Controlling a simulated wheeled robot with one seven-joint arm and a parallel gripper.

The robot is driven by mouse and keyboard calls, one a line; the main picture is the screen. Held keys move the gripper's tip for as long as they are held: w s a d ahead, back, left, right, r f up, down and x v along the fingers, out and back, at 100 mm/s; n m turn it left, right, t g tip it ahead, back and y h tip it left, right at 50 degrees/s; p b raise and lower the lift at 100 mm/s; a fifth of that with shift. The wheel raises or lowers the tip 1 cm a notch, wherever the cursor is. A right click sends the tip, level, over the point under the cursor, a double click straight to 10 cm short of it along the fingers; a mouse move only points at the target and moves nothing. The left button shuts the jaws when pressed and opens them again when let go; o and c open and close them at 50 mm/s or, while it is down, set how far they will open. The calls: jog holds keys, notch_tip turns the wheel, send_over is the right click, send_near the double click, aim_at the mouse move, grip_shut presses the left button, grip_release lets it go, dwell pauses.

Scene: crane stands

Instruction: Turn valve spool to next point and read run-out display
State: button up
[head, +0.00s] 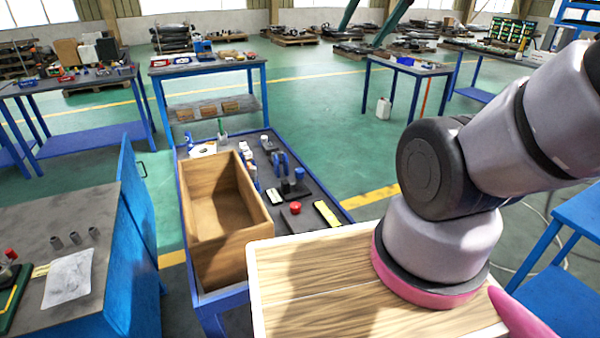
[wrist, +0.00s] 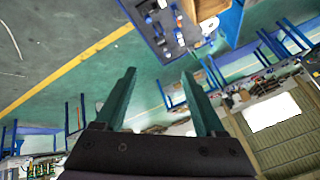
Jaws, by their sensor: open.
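My gripper (wrist: 158,73) shows only in the wrist view. Its two dark green fingers are wide apart with nothing between them. In the head view only my arm shows. I cannot clearly make out the valve spool. A small blue stand (head: 280,163) on the blue cart (head: 333,196) may bear it, with a black fixture (head: 295,189) in front. A small pale yellow-green item (head: 273,196) beside the fixture may be the display; no figures are readable. In the wrist view the cart top (wrist: 150,34) lies beyond the fingertips, well apart from them.
An open wooden box (head: 262,216) fills the cart's left side. A red knob (head: 295,208) and a yellow strip (head: 327,213) lie on its right side. A wooden board (head: 345,285) is in front. A grey-topped bench (head: 100,212) stands left.

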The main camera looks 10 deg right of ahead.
dwell(0.3)
jog(key=m+g+h, duration=0.2)
jog(key=m+g, duration=0.5)
jog(key=m, duration=0.1)
send_over(300, 170)
notch_tip(300, 170, down, 35)
jog(key=shift+m, duration=0.3)
jog(key=f, duration=1.1)
jog(key=shift+w+f, duration=0.1)
jog(key=shift+w, duration=0.1)
